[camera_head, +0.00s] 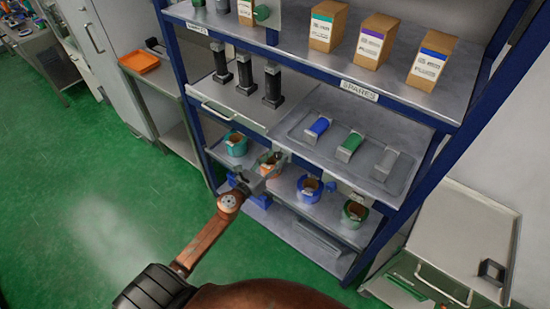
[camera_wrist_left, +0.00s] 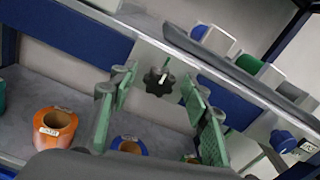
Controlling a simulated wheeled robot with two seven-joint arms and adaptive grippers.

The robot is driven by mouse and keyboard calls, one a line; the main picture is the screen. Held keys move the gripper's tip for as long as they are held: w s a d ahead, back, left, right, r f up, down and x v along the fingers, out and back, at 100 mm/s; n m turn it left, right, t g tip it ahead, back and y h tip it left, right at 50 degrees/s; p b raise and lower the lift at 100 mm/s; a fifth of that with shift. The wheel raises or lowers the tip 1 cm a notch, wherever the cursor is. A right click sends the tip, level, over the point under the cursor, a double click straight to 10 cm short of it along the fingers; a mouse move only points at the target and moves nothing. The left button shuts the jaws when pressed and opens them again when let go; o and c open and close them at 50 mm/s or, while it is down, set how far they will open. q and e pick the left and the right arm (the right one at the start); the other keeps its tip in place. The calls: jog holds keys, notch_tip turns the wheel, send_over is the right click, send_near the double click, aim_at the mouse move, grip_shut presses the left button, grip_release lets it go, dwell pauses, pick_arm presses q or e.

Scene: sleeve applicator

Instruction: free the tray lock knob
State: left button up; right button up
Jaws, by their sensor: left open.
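The lock knob (camera_wrist_left: 159,82) is a black lobed knob with a white mark, on the front of the pale panel below the shelf edge in the left wrist view. My left gripper (camera_wrist_left: 158,100) is open, its green-padded fingers to the left and right of the knob in that view, with visible gaps on both sides. I cannot tell the depth between fingertips and knob. In the head view my left gripper (camera_head: 256,178) is at the rack front, and I cannot make out the knob there. The tray (camera_head: 318,148) holds blue, green and grey rollers. My right gripper is not in view.
Below are an orange spool (camera_wrist_left: 55,128), a blue spool (camera_head: 309,188), a teal spool (camera_head: 236,145) and a green spool (camera_head: 354,213). Cartons (camera_head: 377,42) stand on the upper shelf. The green floor at left is clear.

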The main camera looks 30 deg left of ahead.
pick_arm(q)
jog(key=c, duration=1.2)
jog(key=shift+o, duration=0.2)
